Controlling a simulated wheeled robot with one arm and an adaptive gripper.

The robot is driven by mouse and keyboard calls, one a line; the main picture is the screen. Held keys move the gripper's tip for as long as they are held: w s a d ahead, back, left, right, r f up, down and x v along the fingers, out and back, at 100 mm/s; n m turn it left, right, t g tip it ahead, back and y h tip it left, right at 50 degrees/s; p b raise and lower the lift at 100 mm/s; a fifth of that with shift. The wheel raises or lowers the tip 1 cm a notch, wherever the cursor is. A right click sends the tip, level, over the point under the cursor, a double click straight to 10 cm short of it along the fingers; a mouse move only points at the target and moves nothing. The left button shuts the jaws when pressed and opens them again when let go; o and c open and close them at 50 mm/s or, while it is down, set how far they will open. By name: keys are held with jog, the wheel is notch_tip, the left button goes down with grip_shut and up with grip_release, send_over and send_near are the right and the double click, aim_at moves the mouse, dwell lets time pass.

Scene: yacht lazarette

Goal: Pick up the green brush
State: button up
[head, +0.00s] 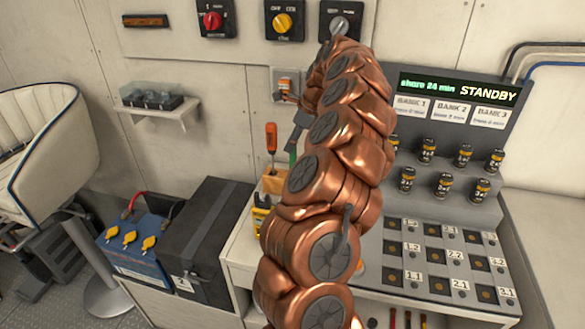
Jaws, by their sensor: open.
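A slim green upright piece (292,148), which looks like the green brush's handle, shows just left of my arm. It stands beside an orange-handled screwdriver (271,137) at a tan holder (273,181); its lower part is hidden behind my arm. My copper arm rises through the middle of the view and bends over at the top. My gripper (301,120) shows only as a small grey part just above the green piece, mostly hidden by the arm. It is open; whether it touches the green piece cannot be told.
A yellow tool (262,212) stands below the holder. A standby console (458,92) with several small cells and a numbered grid (440,262) is at right. A blue battery (140,255) and black box (205,235) are at left. A wall shelf (160,110) is behind.

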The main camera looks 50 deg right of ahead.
jog(key=shift+a+f+p, duration=0.2)
jog(key=shift+f+p, duration=0.15)
jog(key=shift+f, duration=0.25)
jog(key=shift+s+p+x, duration=0.15)
jog(key=shift+p+x, duration=0.15)
jog(key=shift+x, duration=0.6)
jog(key=shift+s+p+x, duration=0.15)
jog(key=shift+p+x, duration=0.15)
jog(key=shift+x, duration=0.55)
jog(key=shift+d+f, duration=0.1)
jog(key=shift+d, duration=0.05)
grip_shut()
